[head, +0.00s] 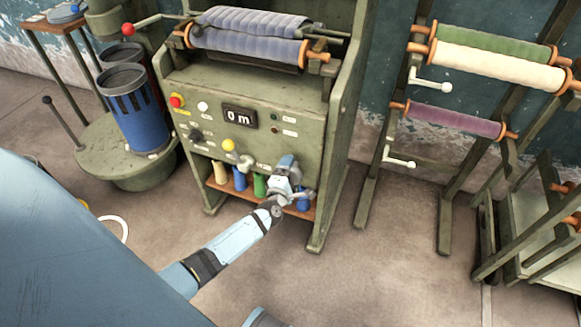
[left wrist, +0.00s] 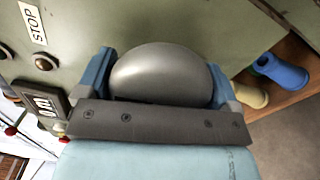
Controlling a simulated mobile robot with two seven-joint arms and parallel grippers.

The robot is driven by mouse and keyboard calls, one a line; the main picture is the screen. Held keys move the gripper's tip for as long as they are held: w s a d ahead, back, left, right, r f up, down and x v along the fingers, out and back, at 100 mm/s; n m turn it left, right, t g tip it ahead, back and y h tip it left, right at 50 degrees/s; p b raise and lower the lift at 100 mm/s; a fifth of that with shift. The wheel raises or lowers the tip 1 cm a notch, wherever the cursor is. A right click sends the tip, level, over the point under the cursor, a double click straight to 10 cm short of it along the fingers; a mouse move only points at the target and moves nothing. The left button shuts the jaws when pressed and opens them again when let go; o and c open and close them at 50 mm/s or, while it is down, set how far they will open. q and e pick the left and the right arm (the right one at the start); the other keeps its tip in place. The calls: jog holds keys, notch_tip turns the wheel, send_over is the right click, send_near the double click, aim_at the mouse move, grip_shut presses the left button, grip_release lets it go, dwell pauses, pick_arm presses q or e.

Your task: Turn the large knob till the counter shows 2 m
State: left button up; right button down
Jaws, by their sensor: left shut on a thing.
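The large knob (left wrist: 165,75) is a smooth, rounded grey shape in the left wrist view. My left gripper (left wrist: 160,80) is shut on it, with one blue finger on each side. In the head view my left gripper (head: 287,168) is at the lower right of the green machine's front panel and hides the knob. The counter (head: 239,117) on that panel is a dark display that reads 0 m. Part of a dark display also shows at the left of the left wrist view (left wrist: 42,106). My right gripper is not in view.
Several coloured spools stand on a shelf below. The floor in front is clear.

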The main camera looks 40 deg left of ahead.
pick_arm(q)
jog(key=m+p, duration=0.3)
jog(key=m, duration=0.2)
jog(key=shift+r, duration=0.1)
jog(key=shift+m+p, duration=0.3)
jog(key=shift+m, duration=0.8)
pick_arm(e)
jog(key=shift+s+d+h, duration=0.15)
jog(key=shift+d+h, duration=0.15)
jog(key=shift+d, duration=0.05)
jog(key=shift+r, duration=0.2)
pick_arm(q)
jog(key=o, duration=0.7)
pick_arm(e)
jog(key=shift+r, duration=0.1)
pick_arm(q)
jog(key=p+v, duration=0.2)
jog(key=v, duration=1.1)
jog(key=shift+s+d, duration=0.2)
jog(key=shift+s, duration=0.15)
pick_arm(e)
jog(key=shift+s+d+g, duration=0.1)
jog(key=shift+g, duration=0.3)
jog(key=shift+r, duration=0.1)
